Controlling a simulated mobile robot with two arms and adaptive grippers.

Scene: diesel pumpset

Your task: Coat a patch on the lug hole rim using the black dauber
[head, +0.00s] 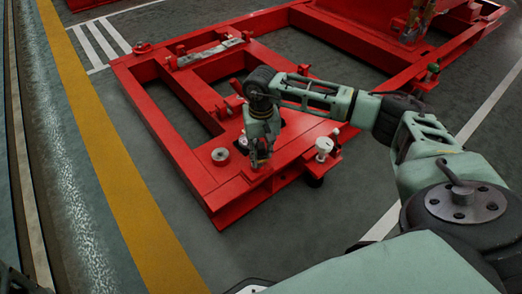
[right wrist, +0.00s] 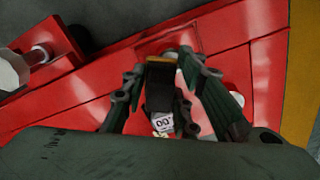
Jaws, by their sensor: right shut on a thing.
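My right gripper (head: 258,158) points down over the near corner of the red frame (head: 232,196). In the right wrist view its fingers (right wrist: 170,105) are shut on the black dauber (right wrist: 159,92). The dauber has a brownish far end and a small white label marked "00". That end lies over or close to a raised red plate (right wrist: 185,38) on the frame. The lug hole rim is not clearly seen; the dauber and fingers cover that area, and I cannot tell whether the dauber touches it. My left gripper is not in view.
A round metal piece (head: 220,156) sits on the frame left of my right gripper. A white-capped fitting (head: 324,147) stands to the right. A grey bar (head: 210,53) lies across the far rail. Grey floor with a yellow stripe (head: 125,180) is clear at left.

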